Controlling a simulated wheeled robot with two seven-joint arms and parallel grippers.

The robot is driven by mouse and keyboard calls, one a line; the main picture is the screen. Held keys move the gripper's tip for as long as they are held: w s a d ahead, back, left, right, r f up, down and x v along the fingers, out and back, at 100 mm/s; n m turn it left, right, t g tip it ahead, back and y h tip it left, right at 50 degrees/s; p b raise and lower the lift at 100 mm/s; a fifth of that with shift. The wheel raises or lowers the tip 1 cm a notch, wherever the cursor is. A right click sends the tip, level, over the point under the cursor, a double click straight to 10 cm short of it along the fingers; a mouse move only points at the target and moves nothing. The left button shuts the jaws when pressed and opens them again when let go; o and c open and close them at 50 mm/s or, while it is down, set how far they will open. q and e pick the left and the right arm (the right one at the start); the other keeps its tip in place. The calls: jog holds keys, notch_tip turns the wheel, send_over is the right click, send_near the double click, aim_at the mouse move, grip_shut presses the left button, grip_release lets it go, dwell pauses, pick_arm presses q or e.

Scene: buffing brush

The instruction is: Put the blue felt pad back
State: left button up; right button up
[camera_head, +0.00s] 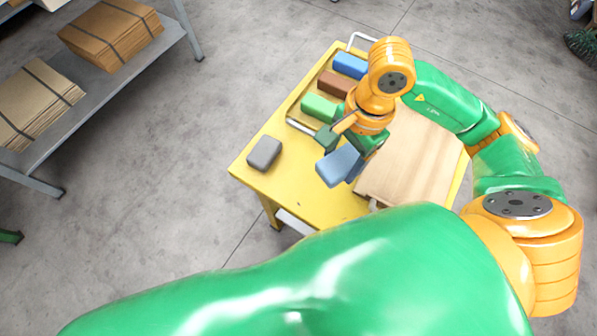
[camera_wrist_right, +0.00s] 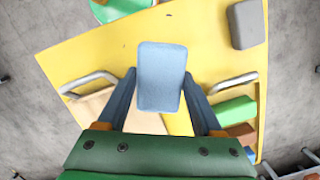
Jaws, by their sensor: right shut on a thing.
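The dull blue felt pad (camera_head: 339,166) is held in my right gripper (camera_head: 354,156), above the yellow cart's top (camera_head: 240,168). In the right wrist view the blue felt pad (camera_wrist_right: 161,75) sits between the two fingers of the right gripper (camera_wrist_right: 160,88), which is shut on it. A tray (camera_head: 294,112) at the cart's far left side holds a brighter blue block (camera_head: 350,65), a brown block (camera_head: 338,85) and a green block (camera_head: 320,107) in a row. The arm hides part of the tray. My left gripper is not in view.
A grey block (camera_head: 264,152) lies on the cart's near left corner. A wooden board (camera_head: 420,150) covers the cart's right part. A metal handle (camera_head: 362,37) rises at the far edge. A shelf (camera_head: 110,92) with cardboard stacks stands at left.

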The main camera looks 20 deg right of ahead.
aim_at(322, 159)
jog(key=a, duration=0.1)
jog(key=w+a, duration=0.1)
jog(key=a+f, duration=0.1)
jog(key=shift+w+a+p, duration=0.2)
jog(key=shift+w+p, duration=0.05)
jog(key=shift+p, duration=0.05)
jog(key=a+f, duration=0.1)
jog(key=f, duration=0.1)
jog(key=w+a+f, duration=0.1)
jog(key=f, duration=0.1)
jog(key=w+a+f, duration=0.1)
jog(key=a+f, duration=0.1)
jog(key=shift+w+f, duration=0.1)
jog(key=shift+f, duration=0.15)
jog(key=shift+d+f, duration=0.1)
jog(key=shift+f, duration=1.3)
jog(key=shift+f, duration=0.2)
jog(key=o, duration=1.3)
jog(key=shift+r, duration=0.1)
